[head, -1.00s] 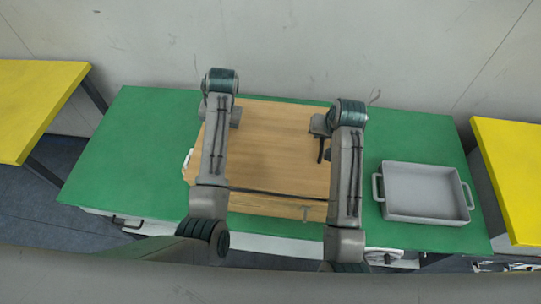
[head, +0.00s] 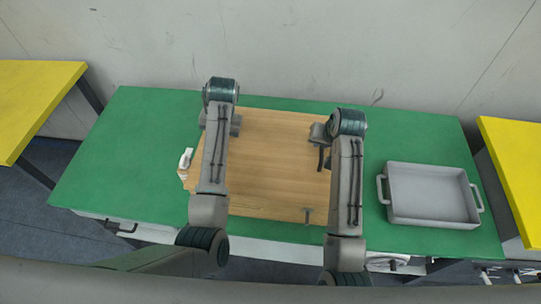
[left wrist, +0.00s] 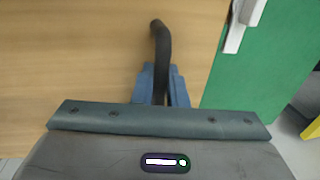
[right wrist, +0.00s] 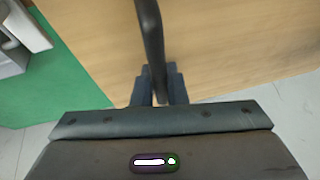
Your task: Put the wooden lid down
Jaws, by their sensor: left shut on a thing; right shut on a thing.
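The wooden lid (head: 280,160) is a light-brown board over the middle of the green table. My left gripper (left wrist: 160,88) is shut on a dark curved handle (left wrist: 161,45) of the lid. In the head view my left arm hides most of that grip. My right gripper (right wrist: 157,88) is shut on the other dark handle (right wrist: 151,40); it also shows in the head view (head: 320,143) at the lid's right side. The lid looks about level. I cannot tell whether it touches what lies beneath it.
A grey tray (head: 478,212) with side handles stands on the green table (head: 105,170) at the right. A white object (head: 186,158) shows at the lid's left edge, partly hidden. The left of the table is clear. Yellow tables (head: 30,95) stand beyond both sides.

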